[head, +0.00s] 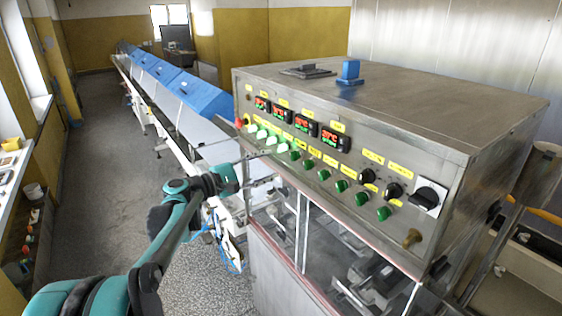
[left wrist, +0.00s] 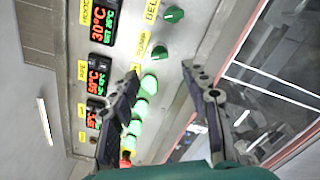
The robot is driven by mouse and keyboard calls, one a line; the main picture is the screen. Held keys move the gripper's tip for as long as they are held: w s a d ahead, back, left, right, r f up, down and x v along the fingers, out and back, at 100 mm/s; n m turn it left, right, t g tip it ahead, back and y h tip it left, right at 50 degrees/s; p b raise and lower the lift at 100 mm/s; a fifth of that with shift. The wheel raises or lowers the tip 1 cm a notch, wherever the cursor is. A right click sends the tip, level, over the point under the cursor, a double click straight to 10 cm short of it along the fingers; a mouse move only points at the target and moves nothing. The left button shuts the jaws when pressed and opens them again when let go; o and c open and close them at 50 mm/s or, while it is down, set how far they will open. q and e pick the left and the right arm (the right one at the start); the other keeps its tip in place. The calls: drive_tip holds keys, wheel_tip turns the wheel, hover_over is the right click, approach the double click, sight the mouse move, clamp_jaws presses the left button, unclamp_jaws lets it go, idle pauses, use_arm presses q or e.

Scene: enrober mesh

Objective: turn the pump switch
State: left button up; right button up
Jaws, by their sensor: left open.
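The steel control panel (head: 330,170) carries a row of green rotary switches (head: 323,175) under yellow labels. The switches at its left end glow bright green (head: 263,134); those farther right are dark green. My left gripper (head: 262,158) is at the left part of the panel, in front of the switch row. In the left wrist view the open, empty jaws (left wrist: 162,70) point at the panel. A dark green switch (left wrist: 160,52) and a lit one (left wrist: 150,85) show between or just beyond the fingertips. Contact cannot be told.
Red digital displays (head: 297,122) sit above the switches. Black knobs (head: 393,190) and a large black rotary switch (head: 430,195) are at the right. Glass doors (head: 330,250) lie below the panel. A conveyor with blue covers (head: 195,94) runs back on the left.

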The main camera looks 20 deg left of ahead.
use_arm(q)
drive_tip(key=shift+v, duration=2.15)
drive_tip(key=shift+f, duration=0.1)
drive_tip(key=s+d+f+m+g+y+b, duration=0.1)
drive_tip(key=s+d+f+m+g+b, duration=0.25)
drive_tip(key=f, duration=0.55)
drive_tip(key=s+d+f+m+g+y+b, duration=0.1)
drive_tip(key=s+d+f+m+y+b, duration=0.1)
drive_tip(key=s+d+f+b, duration=0.5)
drive_tip(key=s+d+f+m+g+y+b, duration=0.1)
drive_tip(key=s+d+f+m+g+b, duration=0.15)
drive_tip(key=f, duration=0.75)
drive_tip(key=s+a+f+m+y+b, duration=0.1)
drive_tip(key=s+f+m+y+b, duration=0.2)
drive_tip(key=s+f, duration=0.4)
drive_tip(key=s+a+f+m+y+b, duration=0.1)
drive_tip(key=s+f+m+y+b, duration=0.3)
drive_tip(key=f, duration=1)
drive_tip(key=s+m+b, duration=0.1)
drive_tip(key=s+b, duration=0.2)
drive_tip(key=b, duration=0.1)
drive_tip(key=shift+m+b, duration=0.3)
